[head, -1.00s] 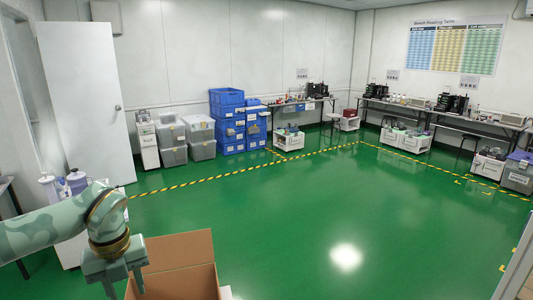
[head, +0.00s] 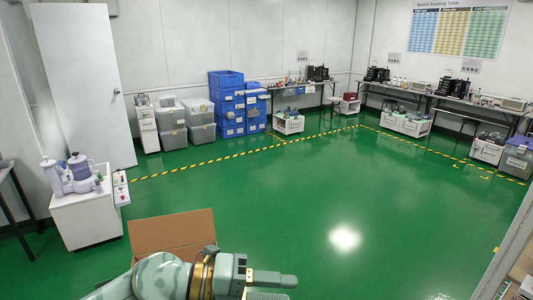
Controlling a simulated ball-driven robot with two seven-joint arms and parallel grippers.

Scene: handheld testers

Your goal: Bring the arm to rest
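My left arm comes in low from the left along the bottom edge. Its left gripper (head: 272,287) points to the right, with one finger above a grey-padded one and a narrow gap between them. It looks open, and I see nothing held. The lower finger is cut off by the frame edge. My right gripper is not in view.
An open cardboard box (head: 172,230) stands behind my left arm, which hides its lower part. A white cabinet (head: 85,220) with bottles (head: 78,172) stands at left. Blue crates (head: 226,104) and benches (head: 450,102) line the walls. The green floor (head: 300,190) is clear.

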